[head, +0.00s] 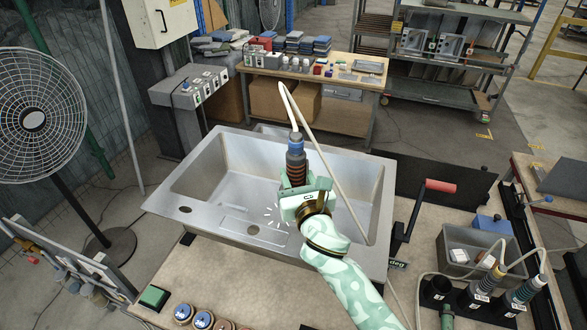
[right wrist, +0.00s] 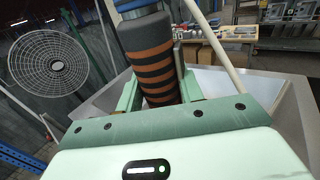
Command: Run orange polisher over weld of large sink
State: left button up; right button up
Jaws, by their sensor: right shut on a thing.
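The large sink (head: 213,188) is a grey metal basin on the workbench in the middle of the head view. My right gripper (head: 304,186) is over the sink's near side, shut on the orange polisher (head: 295,158). The polisher is a dark cylinder with orange bands, held roughly upright with a pale hose from its top. In the right wrist view the banded polisher (right wrist: 150,60) stands between the fingers. Short white marks show on the sink's near part beside my gripper. My gripper hides the polisher's lower end, so I cannot tell whether it touches the sink. My left gripper is out of view.
Two hosed tools, one with a brown-orange band (head: 490,278) and one teal (head: 526,290), stand in black holders at right. A grey bin (head: 452,240) and a red-handled lever (head: 440,186) are near them. Several round discs (head: 203,319) lie at the bench's front. A fan (head: 36,118) stands left.

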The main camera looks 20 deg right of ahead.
jog(key=shift+s+r, duration=0.3)
jog(key=shift+s, duration=0.25)
jog(key=f+b, duration=0.2)
jog(key=f, duration=0.1)
jog(key=shift+w+f, duration=0.2)
jog(key=shift+w, duration=0.15)
jog(key=shift+s+f+b, duration=0.1)
jog(key=shift+f+b, duration=0.3)
jog(key=shift+b, duration=0.15)
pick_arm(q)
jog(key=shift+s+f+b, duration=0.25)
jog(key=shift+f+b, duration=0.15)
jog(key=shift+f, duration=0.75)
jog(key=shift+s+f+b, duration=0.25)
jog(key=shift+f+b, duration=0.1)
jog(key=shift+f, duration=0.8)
pick_arm(e)
jog(key=shift+f, duration=0.9)
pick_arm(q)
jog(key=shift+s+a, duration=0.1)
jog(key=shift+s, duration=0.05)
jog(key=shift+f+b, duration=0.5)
pick_arm(e)
jog(key=shift+f, duration=0.6)
jog(key=shift+a, duration=0.1)
